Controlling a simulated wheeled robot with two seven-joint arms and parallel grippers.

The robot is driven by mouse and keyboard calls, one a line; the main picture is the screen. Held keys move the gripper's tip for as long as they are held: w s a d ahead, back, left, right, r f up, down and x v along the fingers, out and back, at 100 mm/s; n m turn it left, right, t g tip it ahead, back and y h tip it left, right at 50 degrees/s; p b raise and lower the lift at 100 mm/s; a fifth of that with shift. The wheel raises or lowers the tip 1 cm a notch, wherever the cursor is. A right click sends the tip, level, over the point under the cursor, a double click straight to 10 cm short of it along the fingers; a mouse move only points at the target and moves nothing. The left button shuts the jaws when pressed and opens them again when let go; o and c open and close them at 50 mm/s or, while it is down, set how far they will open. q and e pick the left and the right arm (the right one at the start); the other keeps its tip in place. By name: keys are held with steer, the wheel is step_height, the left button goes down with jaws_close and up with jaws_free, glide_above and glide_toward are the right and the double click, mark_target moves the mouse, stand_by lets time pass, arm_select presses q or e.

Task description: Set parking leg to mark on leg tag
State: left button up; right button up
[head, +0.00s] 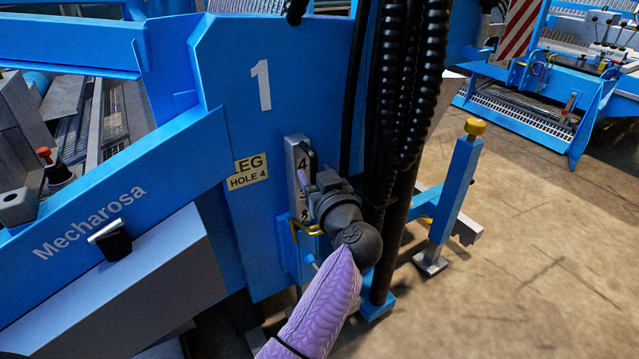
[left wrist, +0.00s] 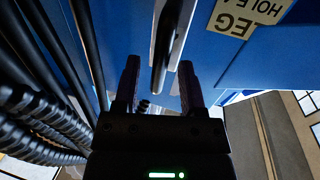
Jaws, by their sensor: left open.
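The leg tag (head: 249,171) on the blue panel reads "LEG HOLE 4"; the wrist view shows part of it upside down (left wrist: 246,16). The parking leg (head: 294,160) is a grey upright bar beside the tag, with a 4 showing near its top and lower numbers partly hidden by my gripper. A dark handle (head: 308,155) stands on the leg's upper end. It also shows in the left wrist view (left wrist: 162,50). My left gripper (head: 322,187) is at the leg. In the wrist view its open fingers (left wrist: 160,85) lie either side of the handle's line; contact is unclear.
A yellow loop (head: 304,228) sits low on the leg's blue holder. Black coiled hoses (head: 402,90) hang close to the right of my gripper. A blue post with a yellow top (head: 457,185) stands further right. Open concrete floor (head: 550,220) lies beyond it.

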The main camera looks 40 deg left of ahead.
arm_select(q)
steer(key=shift+w+a+f, duration=0.2)
steer(key=shift+w+a, duration=0.15)
steer(key=shift+a, duration=0.1)
steer(key=shift+w+a+r, duration=0.1)
steer(key=shift+a+r, duration=0.05)
steer(key=shift+r, duration=0.1)
jaws_close()
stand_by(0.3)
steer(key=shift+f, duration=0.1)
stand_by(0.5)
